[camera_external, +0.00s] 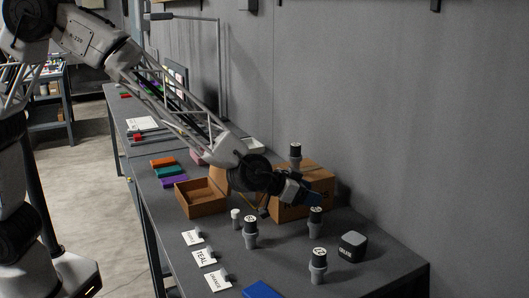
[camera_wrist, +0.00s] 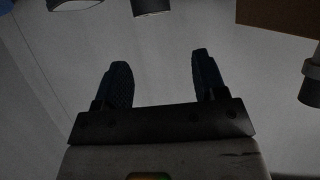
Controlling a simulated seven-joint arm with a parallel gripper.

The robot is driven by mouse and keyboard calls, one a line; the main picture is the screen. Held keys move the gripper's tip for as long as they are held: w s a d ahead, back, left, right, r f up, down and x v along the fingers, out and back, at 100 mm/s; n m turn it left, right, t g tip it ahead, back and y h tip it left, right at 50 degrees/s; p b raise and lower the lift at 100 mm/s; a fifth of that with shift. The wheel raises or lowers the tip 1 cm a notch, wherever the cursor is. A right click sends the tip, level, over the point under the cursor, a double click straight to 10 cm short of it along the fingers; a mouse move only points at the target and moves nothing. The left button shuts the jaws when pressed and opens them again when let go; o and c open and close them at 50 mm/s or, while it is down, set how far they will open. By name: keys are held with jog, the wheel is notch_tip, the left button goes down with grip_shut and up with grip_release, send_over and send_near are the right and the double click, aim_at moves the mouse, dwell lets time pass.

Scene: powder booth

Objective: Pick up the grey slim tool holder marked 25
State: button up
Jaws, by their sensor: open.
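Several grey tool holders with dark upper parts and pale marked tops stand on the dark bench: one at the front (camera_external: 318,268), one at centre left (camera_external: 250,238), one at right of centre (camera_external: 315,222). Another stands on a cardboard box (camera_external: 295,157). A smaller pale one (camera_external: 236,219) stands by the tray. The marks are too small to read, so I cannot tell which is 25. My gripper (camera_external: 264,211) is above the bench, in front of the box. In the wrist view its dark fingers (camera_wrist: 161,72) are apart with nothing between them.
The cardboard box (camera_external: 309,203) is close behind my gripper. An open brown tray (camera_external: 201,207) is to the left. A dark cube (camera_external: 353,245) is at right. Label cards, including TEAL (camera_external: 205,257), line the front edge near a blue block (camera_external: 261,289).

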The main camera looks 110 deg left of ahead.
aim_at(311, 211)
jog(key=shift+f, duration=0.9)
jog(key=f, duration=0.4)
jog(key=shift+w+a, duration=0.25)
jog(key=shift+w, duration=0.15)
jog(key=shift+x, duration=0.95)
jog(key=shift+c, duration=0.3)
grip_shut()
